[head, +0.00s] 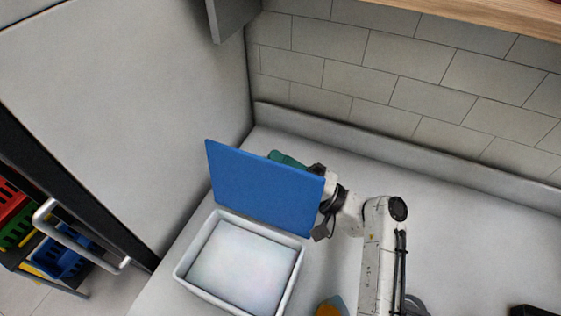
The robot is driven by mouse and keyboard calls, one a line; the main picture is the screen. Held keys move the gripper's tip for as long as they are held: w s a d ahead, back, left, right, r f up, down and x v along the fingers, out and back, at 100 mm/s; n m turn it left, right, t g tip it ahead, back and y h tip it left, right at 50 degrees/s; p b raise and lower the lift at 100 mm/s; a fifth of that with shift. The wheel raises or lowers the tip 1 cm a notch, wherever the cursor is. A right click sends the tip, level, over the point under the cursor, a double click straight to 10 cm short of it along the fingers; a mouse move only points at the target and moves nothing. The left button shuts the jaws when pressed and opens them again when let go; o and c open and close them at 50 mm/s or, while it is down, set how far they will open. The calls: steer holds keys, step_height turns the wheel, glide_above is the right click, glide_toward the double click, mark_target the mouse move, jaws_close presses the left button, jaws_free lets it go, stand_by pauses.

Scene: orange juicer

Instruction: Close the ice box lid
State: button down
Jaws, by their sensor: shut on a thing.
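The ice box (289,293) is a white open-topped bin on the grey counter in the head view, with a pale, icy-looking surface inside. Its blue lid (262,188) stands raised, nearly upright, along the far edge of the box. My gripper (322,202) is at the lid's right edge, shut on the lid. The fingertips are partly hidden by the lid and the wrist.
A green object (287,159) shows partly behind the lid. An orange-yellow item (331,307) is at the bottom edge beside my arm. A tall grey panel (130,110) stands left of the box, and a tiled wall (400,75) is behind. The right counter is mostly clear.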

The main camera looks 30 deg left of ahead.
steer(key=shift+s+r+n+g, duration=0.1)
steer(key=shift+s+n+g, duration=0.25)
steer(key=shift+s, duration=0.2)
steer(key=s+n+g+h+b, duration=0.3)
steer(key=s+n+g+b, duration=0.2)
steer(key=s+n+b, duration=0.3)
steer(key=shift+s+d+r+n, duration=0.2)
steer(key=shift+s+n, duration=0.3)
steer(key=shift+n, duration=0.75)
steer(key=shift+g, duration=0.25)
steer(key=c, duration=0.8)
jaws_free()
